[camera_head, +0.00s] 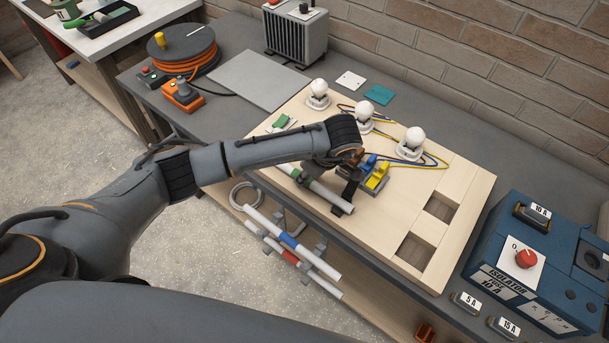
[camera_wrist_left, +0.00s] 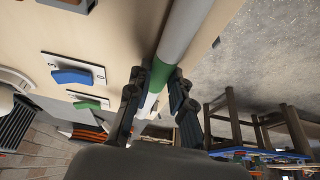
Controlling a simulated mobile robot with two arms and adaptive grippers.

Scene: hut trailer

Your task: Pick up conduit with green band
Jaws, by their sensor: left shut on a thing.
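The conduit with the green band is a pale grey tube (camera_head: 329,194) lying slantwise by the front edge of the wooden board in the head view. Its green band (camera_head: 302,178) shows left of my left gripper (camera_head: 342,196). In the left wrist view the conduit (camera_wrist_left: 184,30) runs between the two fingers of my left gripper (camera_wrist_left: 157,82), which is shut on it near the green band. I cannot tell whether the tube is clear of its support. My right gripper is not in view.
Below the board edge hang conduits with a blue band (camera_head: 288,240) and a red band (camera_head: 290,256). The wooden board (camera_head: 440,262) carries white bulbs (camera_head: 364,113), switches (camera_head: 376,176) and wires. A blue isolator box (camera_head: 520,285) stands at right, an orange cable reel (camera_head: 186,62) at back left.

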